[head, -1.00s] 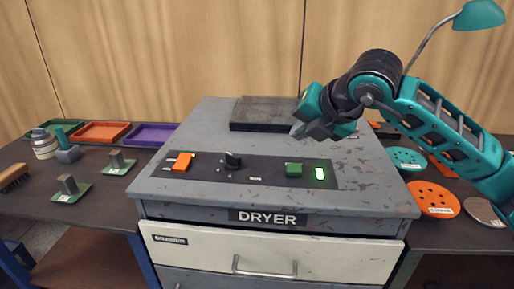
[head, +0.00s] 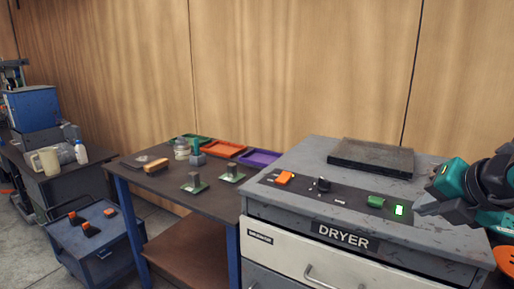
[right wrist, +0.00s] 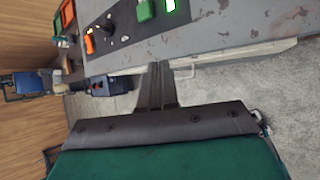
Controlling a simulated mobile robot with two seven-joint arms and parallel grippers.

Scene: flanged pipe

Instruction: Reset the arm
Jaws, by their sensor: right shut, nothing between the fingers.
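My right gripper (head: 428,207) is at the right edge of the head view, beside the right part of the dryer's control panel. Its fingers are together and hold nothing. In the right wrist view the shut fingers (right wrist: 157,85) point toward the dryer's front edge. The grey dryer (head: 300,154) carries an orange switch (head: 285,178), a black knob (head: 322,185), a green button (head: 376,201) and a lit green indicator (head: 399,210). Most of my right arm is outside the head view. My left gripper is not in view.
A dark flat slab (head: 370,158) lies on the dryer. A table (head: 150,183) to its left holds green, orange (head: 224,149) and purple (head: 260,158) trays, a jar and a brush (head: 156,165). A blue cart (head: 104,243) stands farther left. An orange disc (head: 503,260) lies at right.

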